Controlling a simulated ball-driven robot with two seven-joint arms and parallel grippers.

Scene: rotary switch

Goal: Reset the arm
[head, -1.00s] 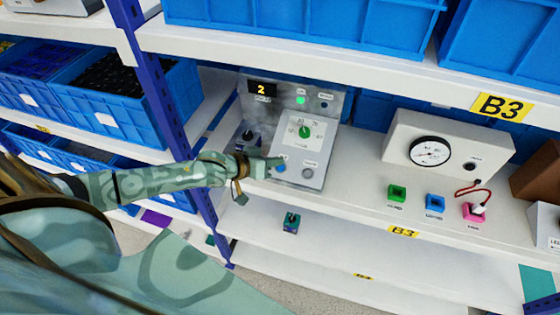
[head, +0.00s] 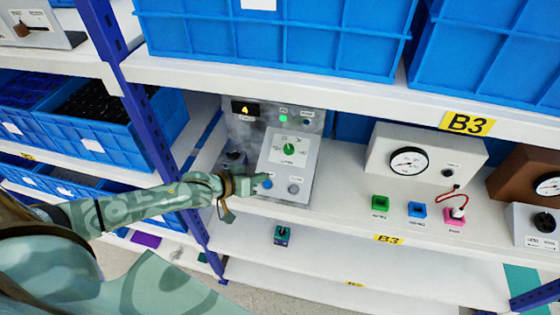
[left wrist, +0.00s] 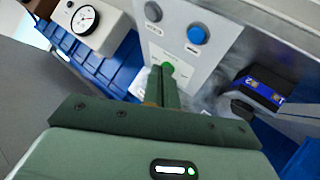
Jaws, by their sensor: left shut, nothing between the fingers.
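The grey control panel (head: 302,140) stands on the white shelf, with a display (head: 246,110) reading 4 and a lit green lamp (head: 283,118). A green rotary knob (head: 289,149) sits on its light plate. Below the knob are a blue button (head: 267,182) and a grey button (head: 294,189). My left gripper (head: 250,185) is shut and empty, its tips just left of the blue button; contact cannot be told. The left wrist view shows the closed fingers (left wrist: 162,85), the blue button (left wrist: 197,34) and the grey button (left wrist: 153,11). My right gripper is out of view.
A white gauge box (head: 425,155) stands to the right, with green (head: 380,202), blue (head: 417,209) and pink (head: 453,215) sockets before it. A dark-knobbed switch (head: 233,158) is left of the panel. A blue post (head: 150,130) rises near my arm. Blue bins fill the shelf above.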

